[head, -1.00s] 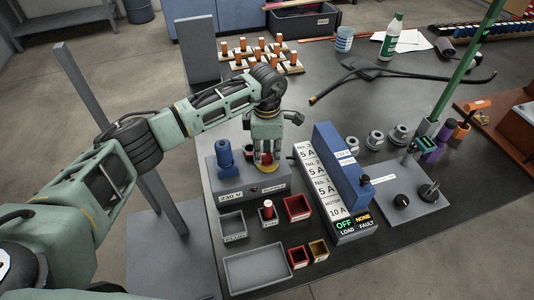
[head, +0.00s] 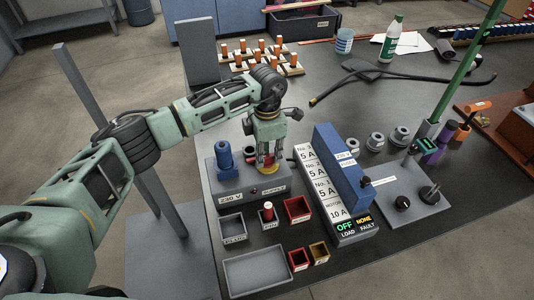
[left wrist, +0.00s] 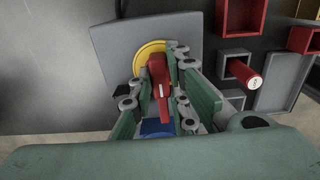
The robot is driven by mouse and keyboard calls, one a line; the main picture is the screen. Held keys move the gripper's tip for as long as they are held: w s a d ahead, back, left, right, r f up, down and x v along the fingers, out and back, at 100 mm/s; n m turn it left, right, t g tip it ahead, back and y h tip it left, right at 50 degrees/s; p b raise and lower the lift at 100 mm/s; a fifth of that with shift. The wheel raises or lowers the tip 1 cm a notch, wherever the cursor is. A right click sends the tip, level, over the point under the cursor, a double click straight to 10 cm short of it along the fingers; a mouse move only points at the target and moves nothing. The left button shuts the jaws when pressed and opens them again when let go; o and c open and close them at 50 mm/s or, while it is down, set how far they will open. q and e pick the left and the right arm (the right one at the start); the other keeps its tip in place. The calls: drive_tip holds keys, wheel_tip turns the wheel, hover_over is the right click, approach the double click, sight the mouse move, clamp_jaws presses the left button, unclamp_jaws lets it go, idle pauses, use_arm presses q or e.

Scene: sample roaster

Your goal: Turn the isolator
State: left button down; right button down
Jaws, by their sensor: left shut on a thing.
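The isolator is a red handle (left wrist: 158,78) on a round yellow plate (left wrist: 143,55), on the grey supply box (head: 231,186) marked 230 V. My left gripper (head: 267,157) reaches down onto it from above. In the left wrist view the fingers stand on both sides of the red handle and are shut on it. In the head view the gripper hides most of the handle, and only a little of the yellow plate shows below the fingers. My right gripper is in neither view.
A blue plug-like part (head: 225,160) stands beside the isolator on the same box. Small bins (head: 297,210) and an empty grey tray (head: 257,270) lie in front.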

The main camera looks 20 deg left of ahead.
sight(267, 156)
use_arm(q)
drive_tip(key=c, duration=1.7)
unclamp_jaws()
wheel_tip(267, 156, up, 12)
